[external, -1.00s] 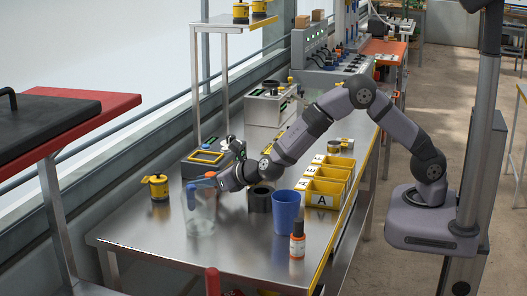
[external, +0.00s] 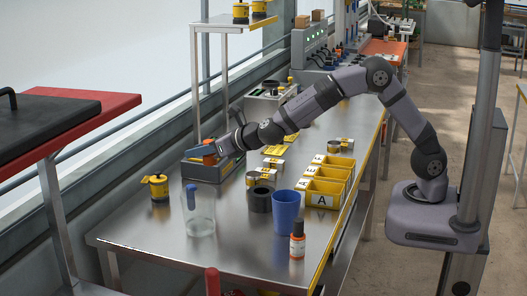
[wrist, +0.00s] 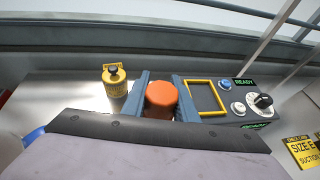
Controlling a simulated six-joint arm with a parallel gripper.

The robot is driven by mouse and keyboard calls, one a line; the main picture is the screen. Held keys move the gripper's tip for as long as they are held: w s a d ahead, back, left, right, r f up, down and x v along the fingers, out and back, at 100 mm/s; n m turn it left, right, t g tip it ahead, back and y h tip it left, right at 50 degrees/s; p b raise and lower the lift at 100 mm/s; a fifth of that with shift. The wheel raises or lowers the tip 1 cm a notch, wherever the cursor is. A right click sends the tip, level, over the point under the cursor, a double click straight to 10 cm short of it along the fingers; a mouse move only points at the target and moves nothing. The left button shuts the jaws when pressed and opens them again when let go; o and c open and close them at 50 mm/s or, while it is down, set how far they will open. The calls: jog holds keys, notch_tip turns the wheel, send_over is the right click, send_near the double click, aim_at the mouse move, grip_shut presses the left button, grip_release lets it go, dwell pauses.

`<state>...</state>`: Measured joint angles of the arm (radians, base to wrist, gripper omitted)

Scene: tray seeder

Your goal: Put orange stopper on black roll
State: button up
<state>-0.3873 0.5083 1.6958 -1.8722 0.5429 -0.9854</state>
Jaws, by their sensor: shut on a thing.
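The orange stopper (wrist: 161,97) is between the two blue-grey fingers of my gripper (wrist: 162,106) in the wrist view. In the external view my gripper (external: 207,151) is shut on it, raised at the far left side of the bench, over or just in front of the dark device; the stopper (external: 209,142) shows only as a small orange patch there. The black roll (external: 259,200) stands upright on the bench, nearer the camera and to the right of my gripper, just left of the blue cup. Nothing is seen on top of the roll.
The blue cup (external: 286,213), a clear glass jar (external: 200,215) with a blue piece in it and an orange bottle (external: 297,246) stand near the roll. Yellow bins (external: 323,193) line the right edge. A yellow canister (external: 158,188) and dark device (external: 202,171) are at left.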

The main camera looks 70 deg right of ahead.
aim_at(262, 199)
jog(key=s+a+r+n+y, duration=0.2)
jog(key=s+a+r+y, duration=0.1)
jog(key=s+a+r, duration=0.75)
jog(key=s+d+f+m+h+p, duration=0.1)
jog(key=s+d+f+m+h, duration=0.35)
jog(key=d, duration=0.45)
jog(key=shift+n, duration=0.75)
jog(key=shift+s+f+b, duration=0.15)
jog(key=shift+f+b, duration=0.15)
jog(key=shift+f, duration=1.5)
jog(key=shift+s+f+b, duration=0.2)
jog(key=shift+f+b, duration=0.05)
jog(key=shift+f, duration=1.5)
jog(key=shift+s+f+b, duration=0.15)
jog(key=shift+f+b, duration=0.15)
jog(key=shift+f, duration=1.5)
jog(key=shift+f, duration=0.1)
jog(key=shift+f, duration=0.1)
jog(key=o, duration=1.1)
